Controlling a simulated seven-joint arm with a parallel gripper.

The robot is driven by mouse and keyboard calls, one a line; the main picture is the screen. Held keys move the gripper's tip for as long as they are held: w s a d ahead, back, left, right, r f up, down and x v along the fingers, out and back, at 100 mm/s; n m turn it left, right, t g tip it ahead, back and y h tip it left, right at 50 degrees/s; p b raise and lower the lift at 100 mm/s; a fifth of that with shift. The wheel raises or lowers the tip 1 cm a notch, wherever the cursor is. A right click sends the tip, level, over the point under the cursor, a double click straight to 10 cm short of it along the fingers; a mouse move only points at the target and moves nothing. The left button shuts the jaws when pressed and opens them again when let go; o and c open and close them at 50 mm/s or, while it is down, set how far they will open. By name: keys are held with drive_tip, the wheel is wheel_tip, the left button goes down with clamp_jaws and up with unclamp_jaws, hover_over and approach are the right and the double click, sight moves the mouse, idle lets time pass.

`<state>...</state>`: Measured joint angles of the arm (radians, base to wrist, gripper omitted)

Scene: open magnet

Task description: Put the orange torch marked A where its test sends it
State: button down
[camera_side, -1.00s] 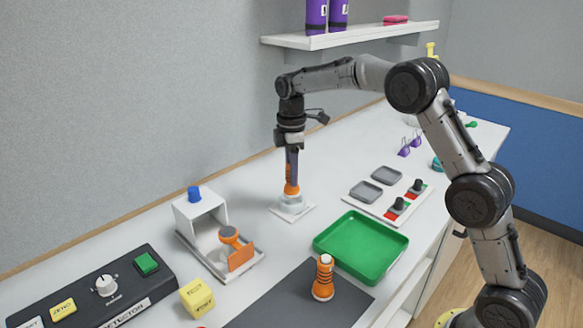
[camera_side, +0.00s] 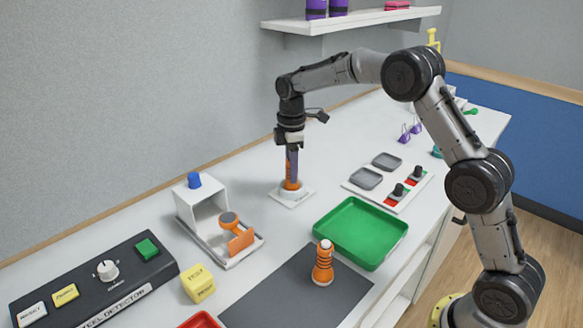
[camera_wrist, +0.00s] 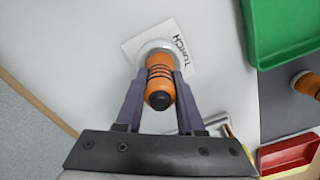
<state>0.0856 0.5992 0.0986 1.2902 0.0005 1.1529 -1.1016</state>
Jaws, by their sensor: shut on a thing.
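An orange torch (camera_side: 291,184) with dark bands stands upright between my fingers. Its black end faces the camera in the wrist view (camera_wrist: 160,88). My gripper (camera_side: 292,174) is shut on it from above. The torch's lower end is at a round white holder (camera_side: 290,193) on a square plate. A second orange torch (camera_side: 322,268) with a white top stands on the dark mat (camera_side: 285,300). I cannot read a letter A on either one.
A green tray (camera_side: 348,258) lies right of the holder. The detector panel (camera_side: 125,272), yellow TEST cube (camera_side: 198,284) and red tray (camera_side: 200,320) are nearer. A shelf (camera_side: 350,27) hangs behind.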

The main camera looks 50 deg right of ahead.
drive_tip(key=shift+c, duration=2.2)
unclamp_jaws()
drive_tip(key=shift+r, duration=0.1)
wheel_tip(320, 180, up, 14)
